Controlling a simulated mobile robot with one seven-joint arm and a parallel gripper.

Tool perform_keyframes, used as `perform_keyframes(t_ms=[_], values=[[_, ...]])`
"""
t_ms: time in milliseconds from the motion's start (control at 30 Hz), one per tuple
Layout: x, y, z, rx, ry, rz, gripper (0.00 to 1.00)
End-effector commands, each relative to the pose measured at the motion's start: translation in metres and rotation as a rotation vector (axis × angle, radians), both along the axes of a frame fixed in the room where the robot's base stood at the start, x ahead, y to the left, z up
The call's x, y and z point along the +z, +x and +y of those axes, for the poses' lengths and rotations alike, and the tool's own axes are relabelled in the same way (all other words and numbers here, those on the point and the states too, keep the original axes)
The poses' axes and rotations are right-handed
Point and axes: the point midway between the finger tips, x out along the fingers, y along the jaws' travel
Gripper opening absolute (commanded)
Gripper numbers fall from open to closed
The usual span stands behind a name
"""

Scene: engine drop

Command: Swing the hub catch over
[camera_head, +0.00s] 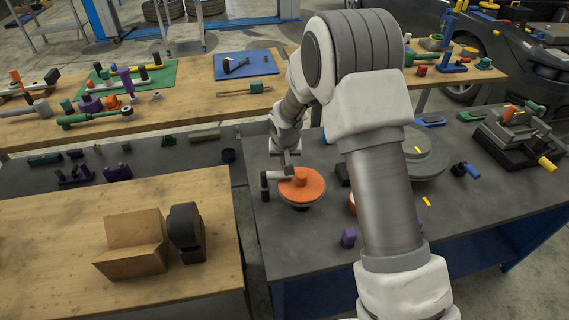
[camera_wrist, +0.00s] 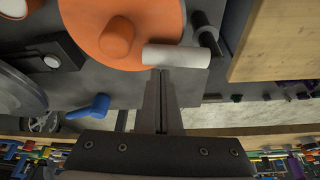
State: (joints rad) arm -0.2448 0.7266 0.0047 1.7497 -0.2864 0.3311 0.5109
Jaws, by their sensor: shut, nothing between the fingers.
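An orange disc (camera_head: 313,188) with a raised orange knob lies on the dark grey table; it also shows in the wrist view (camera_wrist: 85,40). A black post (camera_head: 264,187) stands at its left edge. A pale grey bar (camera_head: 274,175), which looks like the hub catch, reaches from the post side over the disc's edge. In the wrist view, the bar (camera_wrist: 176,56) lies between the knob and the black post (camera_wrist: 207,32). My gripper (camera_wrist: 160,76) is shut and empty, its fingertips right at the bar's near side. I cannot tell whether they touch it.
A round grey part (camera_head: 428,160) lies to the right, partly behind my arm. A wooden table (camera_head: 60,235) with a brown box (camera_head: 137,243) stands at left, across a gap.

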Motion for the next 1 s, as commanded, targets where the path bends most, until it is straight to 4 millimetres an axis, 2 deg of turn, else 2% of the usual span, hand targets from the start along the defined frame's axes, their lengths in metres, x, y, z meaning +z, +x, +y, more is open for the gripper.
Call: perform_keyframes(t_ms=[667, 1000], values=[[-0.002, -0.008, 0.0, -0.117, 0.0, 0.0, 0.0], [-0.004, -0.019, 0.0, -0.282, -0.001, 0.0, 0.0]])
